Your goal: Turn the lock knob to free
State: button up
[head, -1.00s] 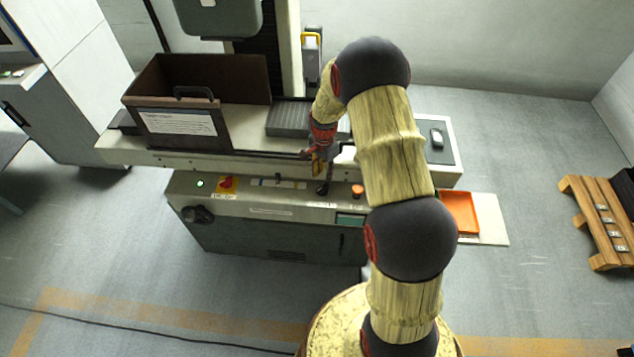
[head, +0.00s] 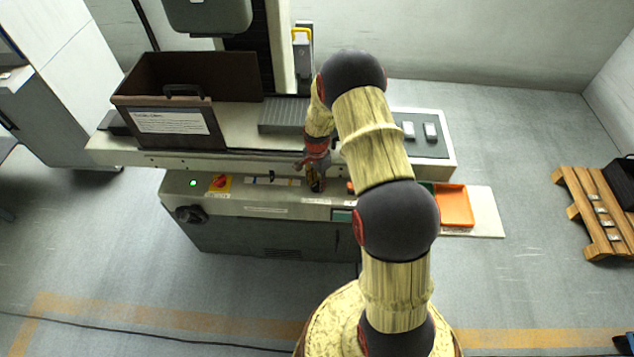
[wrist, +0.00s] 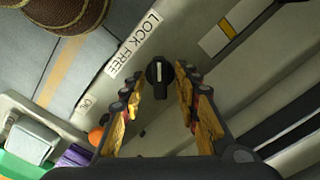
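The lock knob (wrist: 158,76) is small and black with a white mark, which runs roughly up and down in the wrist view. A white label (wrist: 132,45) reading LOCK FREE is beside it on the pale panel. My gripper (wrist: 160,72) is open, with its yellow fingers on either side of the knob and a gap visible on both sides. In the head view my gripper (head: 316,184) points down at the machine's front panel and hides the knob.
An orange button (wrist: 96,136) is near the fingers. A red and yellow switch (head: 220,183) and a black handwheel (head: 190,214) are left along the panel. A brown box (head: 232,122) stands on the machine behind. An orange tray (head: 455,206) lies right.

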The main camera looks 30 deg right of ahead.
jog(key=shift+c, duration=0.8)
grip_shut()
jog(key=shift+n, duration=0.3)
jog(key=n, duration=0.3)
jog(key=shift+n+b, duration=0.3)
jog(key=shift+b, duration=0.05)
jog(key=n, duration=0.4)
jog(key=shift+n, duration=0.3)
jog(key=n+b, duration=0.1)
jog(key=n, duration=0.8)
